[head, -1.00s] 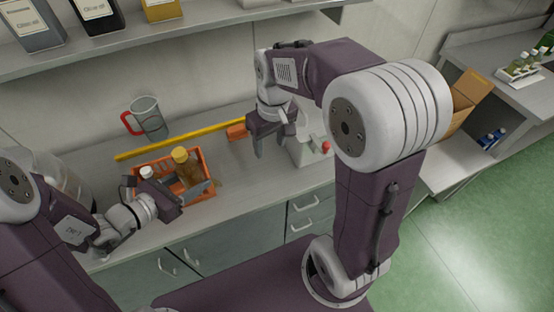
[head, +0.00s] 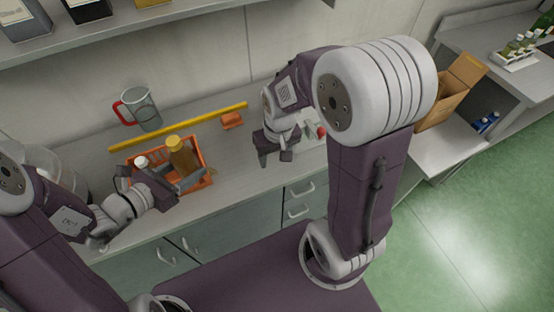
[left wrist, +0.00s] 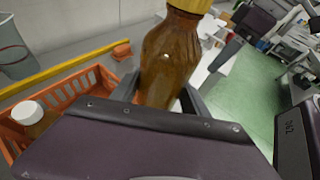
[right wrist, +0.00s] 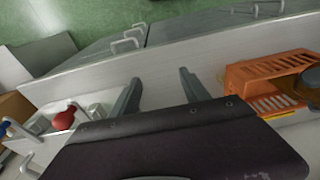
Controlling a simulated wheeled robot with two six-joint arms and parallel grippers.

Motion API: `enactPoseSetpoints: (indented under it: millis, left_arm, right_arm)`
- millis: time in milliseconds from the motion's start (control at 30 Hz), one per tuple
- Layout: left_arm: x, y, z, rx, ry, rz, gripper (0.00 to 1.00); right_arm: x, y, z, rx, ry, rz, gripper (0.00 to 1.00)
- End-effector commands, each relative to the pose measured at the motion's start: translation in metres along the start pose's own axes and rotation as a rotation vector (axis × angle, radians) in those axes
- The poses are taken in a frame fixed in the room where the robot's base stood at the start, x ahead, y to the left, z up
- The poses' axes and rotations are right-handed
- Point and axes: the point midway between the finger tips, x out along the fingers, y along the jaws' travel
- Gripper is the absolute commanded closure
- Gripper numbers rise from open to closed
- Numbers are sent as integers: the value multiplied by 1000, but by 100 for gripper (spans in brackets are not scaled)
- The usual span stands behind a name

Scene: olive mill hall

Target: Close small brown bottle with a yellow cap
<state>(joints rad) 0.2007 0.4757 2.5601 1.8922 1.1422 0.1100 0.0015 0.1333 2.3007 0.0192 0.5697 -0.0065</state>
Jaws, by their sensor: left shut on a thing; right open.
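The brown bottle (head: 183,158) stands upright at the orange crate, with a yellow cap (head: 173,142) at its top. My left gripper (head: 188,180) is shut on this bottle. In the left wrist view the amber bottle (left wrist: 168,65) rises between the fingers; yellow shows at its top, cut by the frame. Its base is hidden behind the gripper, and I cannot tell how tight the cap sits. My right gripper (head: 275,158) is open and empty above the counter, right of the crate. Its two fingers stand apart in the right wrist view (right wrist: 160,90).
The orange crate (head: 207,160) also holds a white-capped bottle (head: 141,161). A yellow bar (head: 180,127) lies behind it, with a red-handled glass jug (head: 140,108) and a small orange block (head: 232,120). A white device with a red knob (right wrist: 64,120) stands right of my right gripper.

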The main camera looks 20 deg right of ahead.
Motion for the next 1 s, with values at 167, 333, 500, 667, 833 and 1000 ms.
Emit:
enactPoseSetpoints:
  millis: [167, 333, 500, 667, 833, 1000]
  left_arm:
    - [0, 0, 1, 1, -2, 0, 100]
    - [0, 0, 1, 1, -2, 0, 100]
    - [0, 0, 1, 1, -4, 1, 100]
    - [-5, 11, -10, -9, 2, 21, 100]
    - [-23, 38, -43, -34, 11, 75, 100]
    - [-43, 57, -76, -49, 10, 110, 100]
  right_arm:
    - [13, -4, 57, 22, -31, -4, 46]
    - [10, -6, 70, 14, -33, -6, 46]
    - [11, -6, 70, 14, -34, -6, 46]
    - [11, -6, 69, 14, -34, -6, 46]
    - [11, -6, 69, 14, -34, -6, 46]
    - [11, -6, 69, 14, -34, -6, 46]
